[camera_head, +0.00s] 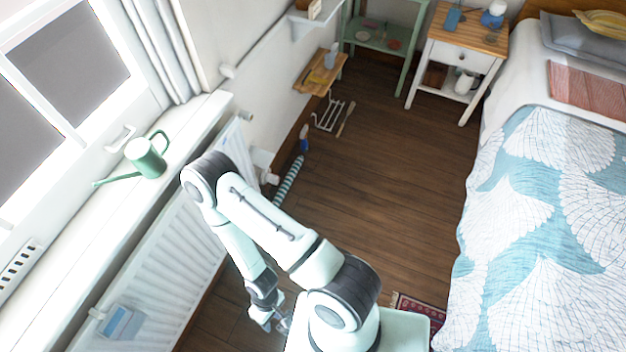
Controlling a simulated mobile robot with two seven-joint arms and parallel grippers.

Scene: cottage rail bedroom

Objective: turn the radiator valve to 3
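Another white fitting (245,115) sits near the radiator's top far corner.
A green watering can (147,158) stands on the sill. A striped roll (289,181) lies on the floor near the radiator's far end. The wooden floor (385,170) between is largely clear.

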